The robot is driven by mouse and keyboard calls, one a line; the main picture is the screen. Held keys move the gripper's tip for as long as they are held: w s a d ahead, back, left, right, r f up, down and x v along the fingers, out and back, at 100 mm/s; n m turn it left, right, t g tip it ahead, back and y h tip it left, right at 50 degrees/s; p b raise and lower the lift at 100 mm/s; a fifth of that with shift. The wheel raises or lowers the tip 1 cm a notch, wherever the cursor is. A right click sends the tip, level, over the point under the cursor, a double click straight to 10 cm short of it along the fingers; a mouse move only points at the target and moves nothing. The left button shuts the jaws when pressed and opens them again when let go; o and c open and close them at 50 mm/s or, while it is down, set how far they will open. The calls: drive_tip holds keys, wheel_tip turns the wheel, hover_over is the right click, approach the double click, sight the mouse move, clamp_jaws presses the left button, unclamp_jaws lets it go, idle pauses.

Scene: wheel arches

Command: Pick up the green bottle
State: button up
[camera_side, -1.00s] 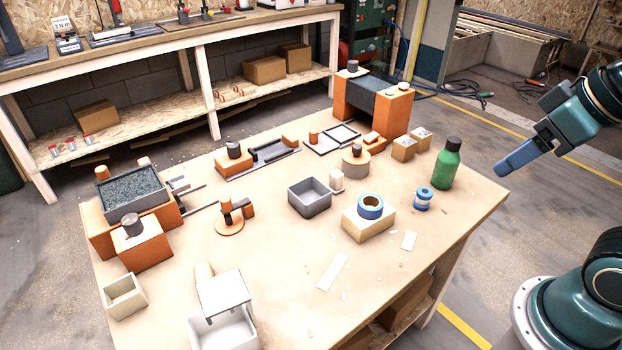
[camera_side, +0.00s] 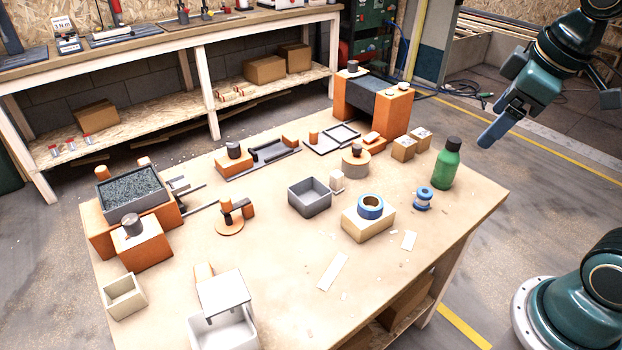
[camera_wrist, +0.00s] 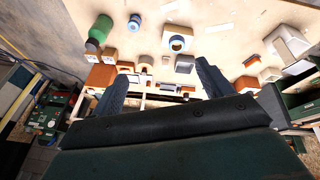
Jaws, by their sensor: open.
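The green bottle (camera_side: 446,165) with a dark cap stands upright at the right side of the wooden table. In the wrist view the green bottle (camera_wrist: 99,31) shows at the upper left, beyond and left of the fingers. My gripper (camera_side: 487,141) is above the bottle and to its right in the side view, apart from it. In the wrist view my gripper (camera_wrist: 160,82) has its two blue fingers wide apart with nothing between them. Only one finger shows clearly in the side view.
A blue-and-white spool (camera_side: 423,198) stands just in front of the bottle. Two small cardboard boxes (camera_side: 403,148) sit behind it to the left. A wood block (camera_side: 368,226) carries a blue tape roll (camera_side: 370,207). An orange bridge-like fixture (camera_side: 397,110) stands at the back.

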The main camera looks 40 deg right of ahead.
drive_tip(key=w+d+f+n+g, duration=0.2)
drive_tip(key=w+d+n, duration=0.4)
drive_tip(key=w+d, duration=0.35)
drive_tip(key=n+g, duration=0.2)
drive_tip(key=n, duration=0.4)
hover_over(451, 152)
wheel_tip(451, 152, down, 9)
drive_tip(key=shift+w+d+f+n+y, duration=0.15)
drive_tip(key=shift+w+d+n, duration=0.1)
drive_tip(key=shift+d, duration=0.25)
drive_tip(key=shift+w+d+f+n+y, duration=0.15)
drive_tip(key=shift+d+n, duration=0.1)
drive_tip(key=shift+d, duration=0.2)
drive_tip(key=shift+f, duration=0.15)
drive_tip(key=shift+f, duration=4.15)
drive_tip(key=shift+a+f, duration=0.1)
drive_tip(key=shift+f, duration=2.5)
